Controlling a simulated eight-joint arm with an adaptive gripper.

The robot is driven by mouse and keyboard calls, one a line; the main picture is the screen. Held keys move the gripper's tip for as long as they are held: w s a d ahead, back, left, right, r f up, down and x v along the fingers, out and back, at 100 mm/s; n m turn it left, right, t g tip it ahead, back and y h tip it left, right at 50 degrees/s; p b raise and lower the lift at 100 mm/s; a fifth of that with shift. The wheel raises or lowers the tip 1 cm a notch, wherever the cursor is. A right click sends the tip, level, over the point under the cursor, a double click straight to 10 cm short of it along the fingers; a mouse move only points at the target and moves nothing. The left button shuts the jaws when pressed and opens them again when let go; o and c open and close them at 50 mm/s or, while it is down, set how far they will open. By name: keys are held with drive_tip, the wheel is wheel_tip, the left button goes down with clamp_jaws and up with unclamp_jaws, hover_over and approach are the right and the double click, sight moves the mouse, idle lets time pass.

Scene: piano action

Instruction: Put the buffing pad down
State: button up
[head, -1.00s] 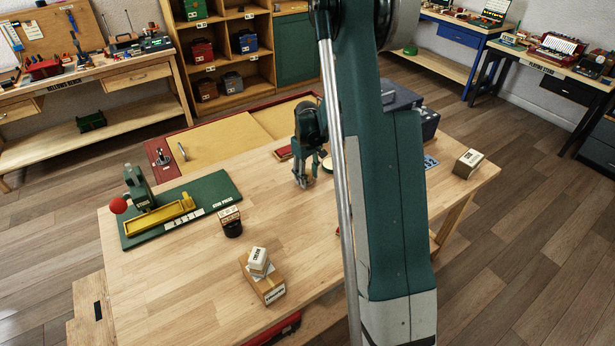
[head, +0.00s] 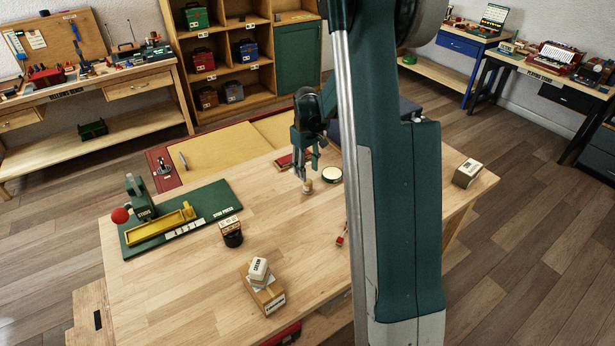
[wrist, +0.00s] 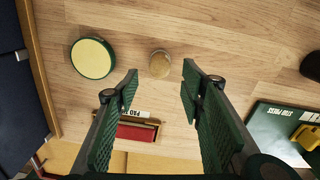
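A small round piece with a wooden knob, which I take to be the buffing pad (head: 307,187), stands on the wooden table below my gripper (head: 306,168). In the wrist view the pad's round tan top (wrist: 160,63) shows between and beyond the fingertips. My gripper (wrist: 161,74) is open, its two green-padded fingers wide apart with nothing between them. The fingers look clear of the pad. A small red-lined wooden holder (wrist: 137,130), with a label partly reading "PAD", lies close by; one finger covers part of it.
A round green tin with a pale yellow top (wrist: 92,57) stands beside the pad. A small box (head: 467,172) sits at the right edge.

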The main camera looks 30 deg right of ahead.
drive_tip(key=shift+r, duration=1.55)
drive_tip(key=shift+a, duration=0.1)
drive_tip(key=s+a+r+t, duration=0.2)
drive_tip(key=s+a+r, duration=0.4)
drive_tip(key=a+r, duration=0.25)
drive_tip(key=s+a+r+t, duration=0.1)
drive_tip(key=s+a+r, duration=0.6)
drive_tip(key=a+r, duration=0.15)
drive_tip(key=s+a+r+m+t, duration=0.1)
drive_tip(key=s+a+t, duration=0.1)
drive_tip(key=s+a, duration=0.4)
drive_tip(key=s+a+r+t, duration=0.2)
drive_tip(key=s+a, duration=0.4)
drive_tip(key=s, duration=0.8)
drive_tip(key=shift+a+m, duration=0.3)
drive_tip(key=shift+m, duration=0.1)
